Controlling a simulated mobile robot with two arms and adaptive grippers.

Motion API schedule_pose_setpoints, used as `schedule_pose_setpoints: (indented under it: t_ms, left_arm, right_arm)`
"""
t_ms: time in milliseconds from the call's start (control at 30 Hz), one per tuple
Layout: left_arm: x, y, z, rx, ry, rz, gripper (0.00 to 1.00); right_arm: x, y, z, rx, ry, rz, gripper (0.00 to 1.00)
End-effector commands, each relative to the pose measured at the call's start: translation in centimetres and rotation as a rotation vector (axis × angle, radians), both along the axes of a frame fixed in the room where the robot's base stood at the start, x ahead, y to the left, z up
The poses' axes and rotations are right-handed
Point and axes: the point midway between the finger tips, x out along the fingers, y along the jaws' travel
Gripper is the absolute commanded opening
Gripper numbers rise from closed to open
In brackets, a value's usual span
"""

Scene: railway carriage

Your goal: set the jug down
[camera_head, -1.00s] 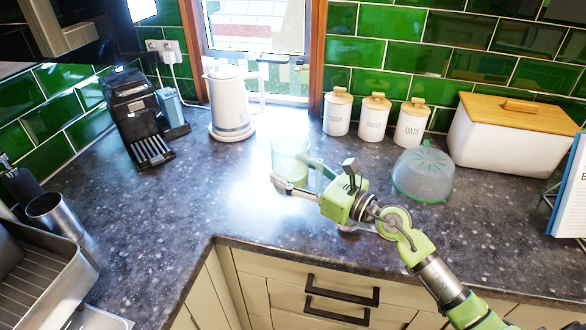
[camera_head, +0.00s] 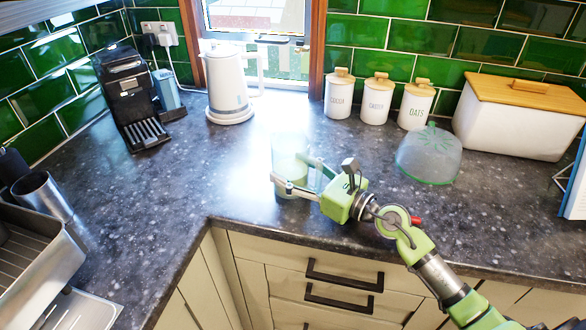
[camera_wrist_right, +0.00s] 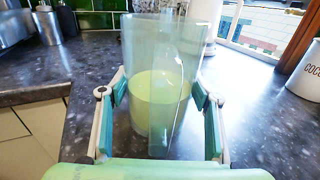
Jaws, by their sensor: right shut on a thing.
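The clear jug (camera_head: 289,152) stands upright over the worktop, with pale yellow-green liquid in its lower part. My right gripper (camera_head: 295,180) is shut around the jug's sides, low down. In the right wrist view the jug (camera_wrist_right: 160,85) sits between the two teal finger pads, and its liquid lies nearly level. The jug's base is partly hidden by the fingers, so I cannot tell whether it touches the worktop. My left gripper is not in view.
The dark speckled worktop (camera_head: 160,190) is clear around the jug. A white kettle (camera_head: 228,85) and a coffee machine (camera_head: 130,98) stand behind left. Canisters (camera_head: 376,98), a clear dome (camera_head: 429,156) and a bread bin (camera_head: 515,120) stand to the right. The front edge is near.

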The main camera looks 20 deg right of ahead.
Motion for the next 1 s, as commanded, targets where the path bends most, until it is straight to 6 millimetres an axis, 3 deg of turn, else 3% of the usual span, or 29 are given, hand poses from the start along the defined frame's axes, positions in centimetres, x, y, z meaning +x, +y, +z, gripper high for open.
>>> schedule_pose_setpoints:
  t_ms: [467, 500, 533, 567, 1000]
  left_arm:
    - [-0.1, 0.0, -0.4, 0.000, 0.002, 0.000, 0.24]
    - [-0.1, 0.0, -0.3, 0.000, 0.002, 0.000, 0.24]
    - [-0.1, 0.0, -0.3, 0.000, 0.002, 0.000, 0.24]
    - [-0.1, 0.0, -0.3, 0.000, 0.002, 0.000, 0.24]
    - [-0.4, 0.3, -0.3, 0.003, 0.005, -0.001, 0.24]
  right_arm:
    - [0.0, 0.0, -0.1, 0.002, -0.006, -0.001, 0.12]
    - [0.0, 0.0, 0.0, 0.002, -0.006, -0.001, 0.65]
    - [0.0, 0.0, -0.1, 0.002, -0.005, -0.001, 0.73]
    - [0.0, 0.0, -0.1, 0.002, -0.005, -0.001, 0.77]
    - [-0.6, -0.3, -0.8, -0.002, 0.008, 0.001, 0.77]
